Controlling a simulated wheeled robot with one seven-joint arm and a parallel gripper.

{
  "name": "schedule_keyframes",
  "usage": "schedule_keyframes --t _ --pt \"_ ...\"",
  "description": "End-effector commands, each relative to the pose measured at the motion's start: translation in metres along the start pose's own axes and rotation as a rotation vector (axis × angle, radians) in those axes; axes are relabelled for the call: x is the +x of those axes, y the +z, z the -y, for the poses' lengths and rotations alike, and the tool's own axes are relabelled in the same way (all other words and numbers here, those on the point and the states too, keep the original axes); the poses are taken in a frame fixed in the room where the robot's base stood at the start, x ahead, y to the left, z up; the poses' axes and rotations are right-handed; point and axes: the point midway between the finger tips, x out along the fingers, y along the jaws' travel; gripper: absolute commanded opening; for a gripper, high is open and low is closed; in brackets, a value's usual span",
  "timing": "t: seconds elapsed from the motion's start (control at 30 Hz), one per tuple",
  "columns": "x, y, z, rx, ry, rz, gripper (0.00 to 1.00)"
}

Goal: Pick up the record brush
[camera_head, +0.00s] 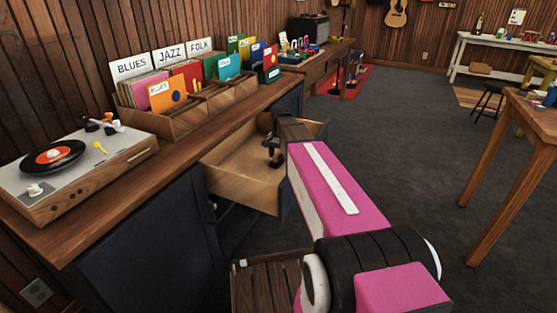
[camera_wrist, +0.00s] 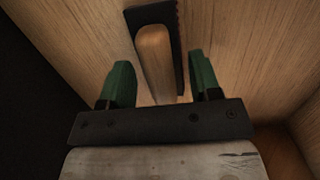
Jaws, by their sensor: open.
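The record brush (camera_wrist: 154,55) has a pale wooden handle and a dark pad with a bristly edge. In the wrist view it lies in the wooden drawer (camera_head: 238,189), near a side wall. My gripper (camera_wrist: 162,72) is open, with its two green fingers apart on either side of the brush's near end. The brush is not gripped, and I cannot tell whether the fingers touch it. In the head view my gripper (camera_head: 273,150) reaches down into the open drawer. I cannot make out the brush in the head view.
The drawer is pulled out from a long wooden counter (camera_head: 68,235). A turntable (camera_head: 110,160) and record bins (camera_head: 185,122) stand on the counter. Another table (camera_head: 538,122) stands at the right. Dark carpet (camera_head: 400,130) is open between them.

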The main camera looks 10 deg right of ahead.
Motion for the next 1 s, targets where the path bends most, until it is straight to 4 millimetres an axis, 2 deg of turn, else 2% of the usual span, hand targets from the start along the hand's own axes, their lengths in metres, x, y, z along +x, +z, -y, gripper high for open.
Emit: schedule_keyframes --t 0.97,1.0 --pt "0.0049 -0.0007 0.0001 0.000 0.000 0.000 0.57" --pt "0.0049 -0.0007 0.0001 0.000 0.000 0.000 0.51"
